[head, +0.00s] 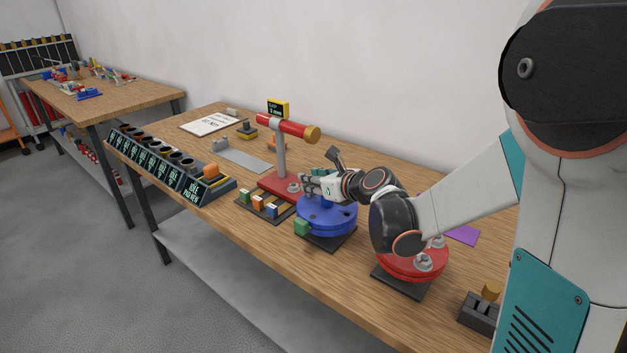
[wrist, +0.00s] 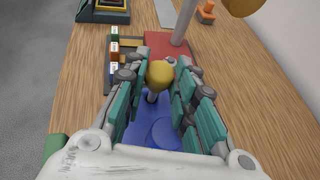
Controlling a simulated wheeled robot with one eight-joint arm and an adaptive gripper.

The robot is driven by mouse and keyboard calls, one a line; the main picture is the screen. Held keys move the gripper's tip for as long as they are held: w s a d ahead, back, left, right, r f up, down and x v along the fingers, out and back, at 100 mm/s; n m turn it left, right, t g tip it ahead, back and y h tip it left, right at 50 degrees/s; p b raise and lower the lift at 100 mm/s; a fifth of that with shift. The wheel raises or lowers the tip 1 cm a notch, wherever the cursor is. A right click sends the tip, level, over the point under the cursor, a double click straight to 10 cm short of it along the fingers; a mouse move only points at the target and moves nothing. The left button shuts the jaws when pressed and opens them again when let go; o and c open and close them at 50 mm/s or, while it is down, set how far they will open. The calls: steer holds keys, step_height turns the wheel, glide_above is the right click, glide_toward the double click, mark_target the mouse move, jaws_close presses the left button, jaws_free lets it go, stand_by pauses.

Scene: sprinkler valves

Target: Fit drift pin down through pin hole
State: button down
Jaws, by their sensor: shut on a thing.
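The drift pin (wrist: 160,74), with a rounded gold head and a grey shank, stands between my fingers in the wrist view. My gripper (wrist: 156,84) is shut on it, and the shank points down toward the blue part. The blue round valve body (head: 330,219) sits on a dark plate under my gripper; its blue top also shows in the wrist view (wrist: 151,133). In the head view my gripper (head: 308,186) is low over the valve body's far left side and hides the pin. The pin hole is not visible, so I cannot tell whether the tip is in it.
A red base (head: 280,187) with a grey post (head: 282,158) and a red, gold-capped crossbar stands just beyond. A tray of small coloured blocks (head: 262,206) is left of the valve. A red round valve (head: 414,265) and a grey block (head: 478,312) with a gold knob are nearer right.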

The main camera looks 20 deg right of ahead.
stand_by(0.3)
steer(key=shift+r+p, duration=0.85)
steer(key=shift+r, duration=0.2)
steer(key=shift+s, duration=0.1)
steer(key=shift+f+b, duration=0.95)
steer(key=shift+f, duration=0.15)
stand_by(1.1)
steer(key=shift+r, duration=0.1)
